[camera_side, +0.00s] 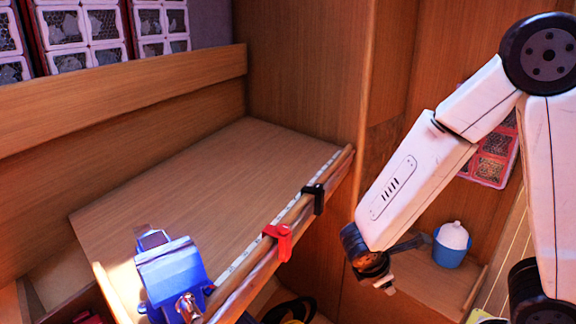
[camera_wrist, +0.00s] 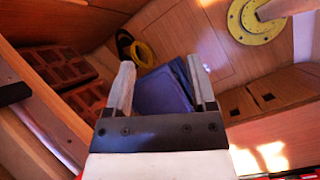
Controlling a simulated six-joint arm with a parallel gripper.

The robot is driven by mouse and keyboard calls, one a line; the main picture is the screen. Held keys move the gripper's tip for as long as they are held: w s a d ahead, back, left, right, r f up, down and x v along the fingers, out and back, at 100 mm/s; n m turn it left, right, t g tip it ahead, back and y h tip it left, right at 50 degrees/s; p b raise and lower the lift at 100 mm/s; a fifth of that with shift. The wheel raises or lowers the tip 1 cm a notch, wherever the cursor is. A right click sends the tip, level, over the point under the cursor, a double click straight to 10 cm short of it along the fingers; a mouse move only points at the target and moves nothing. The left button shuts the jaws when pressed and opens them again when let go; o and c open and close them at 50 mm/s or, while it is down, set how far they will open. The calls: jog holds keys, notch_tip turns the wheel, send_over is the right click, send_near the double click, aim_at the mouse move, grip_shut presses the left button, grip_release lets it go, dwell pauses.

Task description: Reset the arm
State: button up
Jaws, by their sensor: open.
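My gripper (camera_side: 378,276) hangs at the lower end of my white arm in the side view, right of the wooden bench edge and apart from it. In the wrist view my gripper (camera_wrist: 161,62) shows two grey fingers spread wide. It is open and no object is held between the fingers. A dark blue flat item (camera_wrist: 165,92) shows behind the gap between them, farther off. In the side view the fingers are small and partly hidden by the wrist.
A blue vise (camera_side: 172,275) stands at the bench's near end. A red clamp (camera_side: 279,240) and a black clamp (camera_side: 314,198) sit on the bench edge. A blue-and-white container (camera_side: 452,244) stands behind my gripper. Black and yellow coils (camera_wrist: 138,50) lie below.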

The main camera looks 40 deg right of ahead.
jog(key=w+a+m+t+y, duration=0.1)
jog(key=m+y, duration=0.1)
jog(key=m, duration=0.2)
jog(key=w+a+r+m+t+y, duration=0.1)
jog(key=m+y, duration=0.1)
jog(key=m, duration=0.2)
jog(key=w+a+r+m+t+y, duration=0.1)
jog(key=m+y, duration=0.2)
jog(key=m, duration=0.1)
jog(key=shift+w+a, duration=0.1)
jog(key=shift+w, duration=0.05)
